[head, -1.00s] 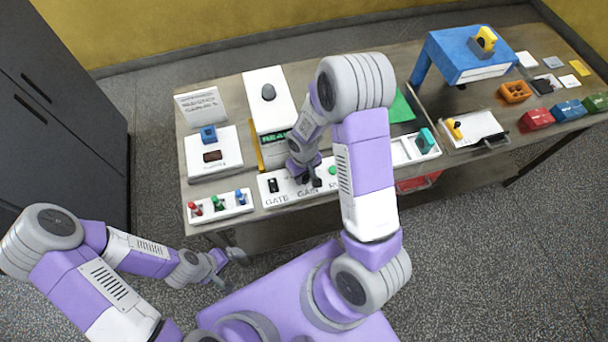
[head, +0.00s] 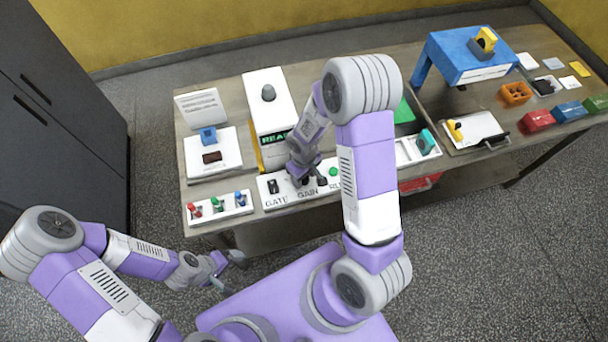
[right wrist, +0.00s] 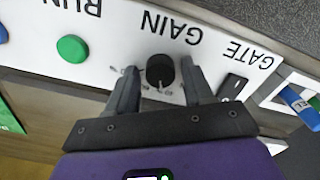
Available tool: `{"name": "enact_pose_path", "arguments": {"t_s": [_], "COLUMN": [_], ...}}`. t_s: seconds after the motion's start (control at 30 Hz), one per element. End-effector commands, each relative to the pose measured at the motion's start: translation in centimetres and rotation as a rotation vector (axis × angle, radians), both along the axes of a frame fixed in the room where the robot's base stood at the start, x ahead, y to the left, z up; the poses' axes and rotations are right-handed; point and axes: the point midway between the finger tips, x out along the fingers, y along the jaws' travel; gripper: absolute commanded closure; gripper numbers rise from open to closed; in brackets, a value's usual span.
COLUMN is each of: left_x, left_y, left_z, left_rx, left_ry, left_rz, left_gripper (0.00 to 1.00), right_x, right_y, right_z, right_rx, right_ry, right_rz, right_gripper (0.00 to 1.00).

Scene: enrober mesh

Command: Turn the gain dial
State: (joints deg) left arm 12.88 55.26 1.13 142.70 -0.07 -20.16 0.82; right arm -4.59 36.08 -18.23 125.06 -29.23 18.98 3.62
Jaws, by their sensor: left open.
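My right gripper (right wrist: 162,75) has one finger on each side of the dial, with a narrow gap visible on both sides. In the head view my right gripper (head: 310,181) is over the front panel and hides most of the dial. My left gripper (head: 230,271) is open and empty, off the table's front edge.
A black GATE switch (right wrist: 234,86) and a green RUN button (right wrist: 72,48) flank the dial closely. A tray of colored pegs (head: 220,207) lies to the left. A white machine with a READY display (head: 272,139) stands behind the panel.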

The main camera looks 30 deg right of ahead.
Motion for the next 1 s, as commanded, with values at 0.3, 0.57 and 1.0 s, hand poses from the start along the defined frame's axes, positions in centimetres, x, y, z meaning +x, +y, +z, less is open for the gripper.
{"name": "enact_pose_path", "arguments": {"t_s": [0.3,0.57,1.0], "left_x": [0.0,0.0,0.0], "left_y": [0.0,0.0,0.0], "left_z": [0.0,0.2,0.5], "left_rx": [0.000,0.000,0.000], "left_ry": [0.000,0.000,0.000], "left_rz": [0.000,0.000,0.000], "left_gripper": [0.09,0.09,0.09], "right_x": [0.0,0.1,0.0], "right_y": [0.0,0.0,0.0], "right_z": [0.0,2.9,7.6], "right_rx": [0.000,0.001,0.000], "right_ry": [-0.001,-0.005,-0.001], "right_rz": [0.000,-0.001,0.000], "right_gripper": [0.39,0.39,0.39]}}
